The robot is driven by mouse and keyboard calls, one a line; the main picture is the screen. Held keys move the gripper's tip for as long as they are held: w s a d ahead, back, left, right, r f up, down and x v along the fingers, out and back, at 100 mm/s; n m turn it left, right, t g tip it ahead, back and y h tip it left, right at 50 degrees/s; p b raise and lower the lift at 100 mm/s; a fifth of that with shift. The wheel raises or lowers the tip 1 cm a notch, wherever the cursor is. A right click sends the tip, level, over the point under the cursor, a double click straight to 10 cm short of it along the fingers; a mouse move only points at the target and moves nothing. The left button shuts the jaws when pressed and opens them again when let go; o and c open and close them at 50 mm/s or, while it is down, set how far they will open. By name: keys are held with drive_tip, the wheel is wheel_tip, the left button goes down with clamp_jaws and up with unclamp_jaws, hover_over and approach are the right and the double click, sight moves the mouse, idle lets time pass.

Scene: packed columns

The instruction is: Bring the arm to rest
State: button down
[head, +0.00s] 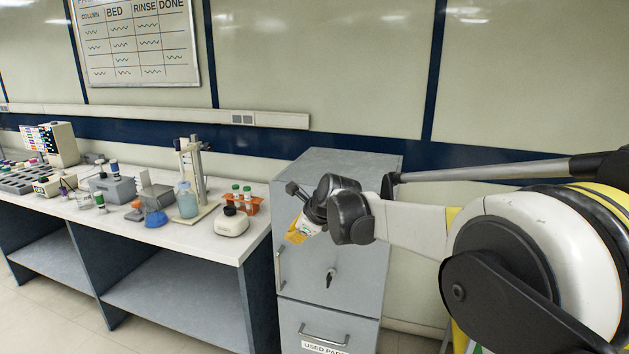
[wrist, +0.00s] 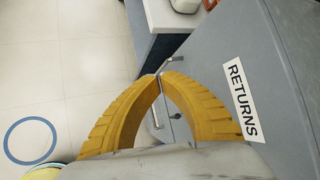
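My arm reaches in from the right of the head view, bent at the wrist. My gripper (head: 297,237) has yellow fingers and hangs in front of the upper part of a grey cabinet (head: 352,262). In the wrist view the two ribbed yellow fingers of my gripper (wrist: 159,79) curve together and their tips meet. I see no object held between them. Behind them is the grey cabinet (wrist: 225,60), with a white RETURNS label (wrist: 239,100). I cannot tell whether the fingers touch the cabinet.
A white bench (head: 150,230) left of the cabinet holds a stand (head: 193,165), a tube rack (head: 241,203) and several lab items. The cabinet's front has handles and a key (head: 330,278). Open floor shows in the wrist view, with a blue ring (wrist: 30,140) on it.

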drive_tip(key=s+d+r+n+h+b, duration=0.1)
drive_tip(key=s+d+r+n, duration=0.1)
drive_tip(key=s+d+n, duration=0.55)
drive_tip(key=s+d+r+n+h, duration=0.2)
drive_tip(key=s+d+r+n, duration=0.1)
drive_tip(key=s+d, duration=0.8)
drive_tip(key=s+d+f+n+h, duration=0.1)
drive_tip(key=s+d+f+n, duration=0.2)
drive_tip(key=s, duration=0.3)
drive_tip(key=s+d+f+n, duration=0.3)
drive_tip(key=s, duration=0.4)
drive_tip(key=s+d+f+n+h, duration=0.1)
drive_tip(key=s+d+f+n, duration=0.2)
drive_tip(key=s, duration=0.4)
drive_tip(key=shift+s+n+h+b, duration=0.2)
drive_tip(key=shift+n+h+b, duration=0.15)
drive_tip(key=shift+n, duration=0.2)
